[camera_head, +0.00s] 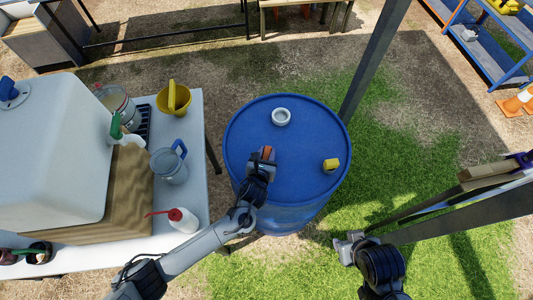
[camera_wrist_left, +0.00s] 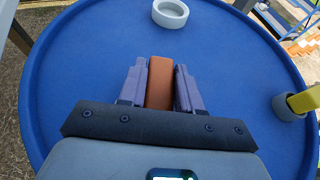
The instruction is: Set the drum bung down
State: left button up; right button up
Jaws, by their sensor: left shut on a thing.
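The orange-brown drum bung (camera_head: 266,150) is between the fingers of my left gripper (camera_head: 264,157), over the blue drum (camera_head: 300,165). In the left wrist view the bung (camera_wrist_left: 159,82) is pinched between both finger pads of the gripper (camera_wrist_left: 160,78), above the blue lid (camera_wrist_left: 90,60). I cannot tell whether it touches the lid. A pale ring (camera_head: 281,117) on the lid lies beyond the gripper; it also shows in the left wrist view (camera_wrist_left: 170,13). My right gripper (camera_head: 346,247) hangs over the grass, right of the drum; its jaw opening is unclear.
A yellow piece (camera_head: 330,165) sits at the lid's right side. A dark post (camera_head: 375,60) stands behind the drum. The lid around the bung is clear.

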pick_arm(q)
jog(key=shift+f, duration=0.15)
jog(key=o, duration=1)
